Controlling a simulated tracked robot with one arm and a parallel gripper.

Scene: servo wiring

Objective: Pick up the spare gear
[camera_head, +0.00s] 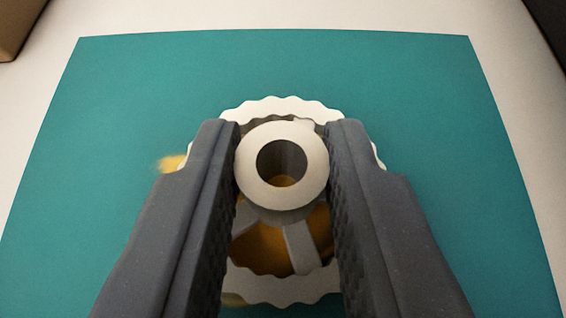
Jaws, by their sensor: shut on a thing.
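The spare gear (285,108) is a white ring with a wavy toothed rim, spokes and a raised hollow hub (259,190) in its middle. My gripper (282,165) has one dark finger on each side of the hub and is shut on it. The fingers hide the left and right parts of the rim. Something orange-yellow (265,248) shows below through the gaps between the spokes, and a bit of it also shows left of the gear. I cannot tell whether the gear touches what is under it.
A teal mat (420,85) lies under the gear on a pale table (270,18). A brown object (18,25) cuts into the top left corner, and a dark object (551,25) into the top right corner.

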